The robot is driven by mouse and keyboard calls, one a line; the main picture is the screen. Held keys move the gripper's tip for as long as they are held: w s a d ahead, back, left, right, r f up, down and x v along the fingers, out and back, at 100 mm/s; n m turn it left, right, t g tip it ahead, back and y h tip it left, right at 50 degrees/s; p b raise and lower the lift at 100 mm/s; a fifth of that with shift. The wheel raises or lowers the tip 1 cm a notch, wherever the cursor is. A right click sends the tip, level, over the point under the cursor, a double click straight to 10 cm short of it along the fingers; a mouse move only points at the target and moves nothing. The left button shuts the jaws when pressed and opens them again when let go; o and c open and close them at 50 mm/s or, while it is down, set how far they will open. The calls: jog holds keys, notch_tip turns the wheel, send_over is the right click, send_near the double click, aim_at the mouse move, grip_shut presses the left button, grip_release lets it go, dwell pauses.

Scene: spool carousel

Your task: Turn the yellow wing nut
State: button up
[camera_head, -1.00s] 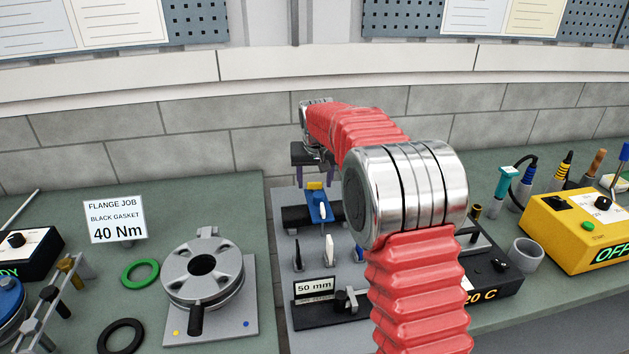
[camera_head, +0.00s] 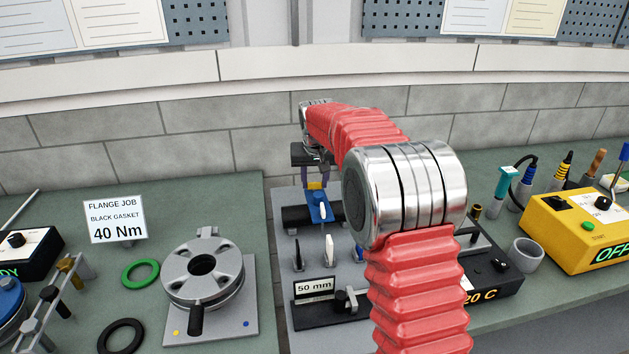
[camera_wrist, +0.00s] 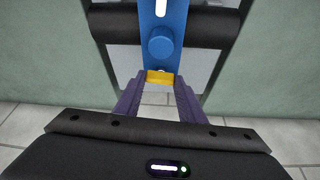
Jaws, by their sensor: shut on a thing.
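The yellow wing nut (camera_head: 316,186) sits at the far end of a blue bracket (camera_head: 320,206) that lies across a black cylinder. In the wrist view the yellow wing nut (camera_wrist: 160,77) is between the tips of my gripper's purple fingers. My gripper (camera_head: 316,183) is shut on it from the wall side. The blue bracket (camera_wrist: 163,20) with its round blue knob (camera_wrist: 161,42) lies just beyond the nut. The nut's underside is hidden.
The black cylinder (camera_head: 297,218) rests on a grey plate. A 50 mm sign (camera_head: 314,286) and small upright parts stand nearer. A flange (camera_head: 202,268) is at left, and a yellow box (camera_head: 578,232) at right. The brick wall is close behind my gripper.

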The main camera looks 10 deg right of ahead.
jog(key=shift+m, duration=0.4)
jog(key=m+h, duration=0.1)
jog(key=m, duration=0.2)
jog(key=shift+a, duration=0.15)
jog(key=m+h, duration=0.1)
jog(key=m, duration=0.1)
jog(key=m+g, duration=0.1)
jog(key=m, duration=0.1)
jog(key=shift+w+a+m+g+h, duration=0.2)
jog(key=shift+m+g+h, duration=0.1)
jog(key=shift+m+h, duration=0.1)
jog(key=m, duration=0.2)
jog(key=m+g, duration=0.1)
jog(key=m, duration=0.1)
jog(key=shift+w+g+h, duration=0.15)
jog(key=shift+g+h, duration=0.15)
jog(key=shift+h, duration=0.1)
jog(key=shift+m+g, duration=0.5)
jog(key=shift+m, duration=1.4)
jog(key=o, duration=1)
jog(key=shift+o, duration=0.2)
jog(key=shift+d, duration=0.25)
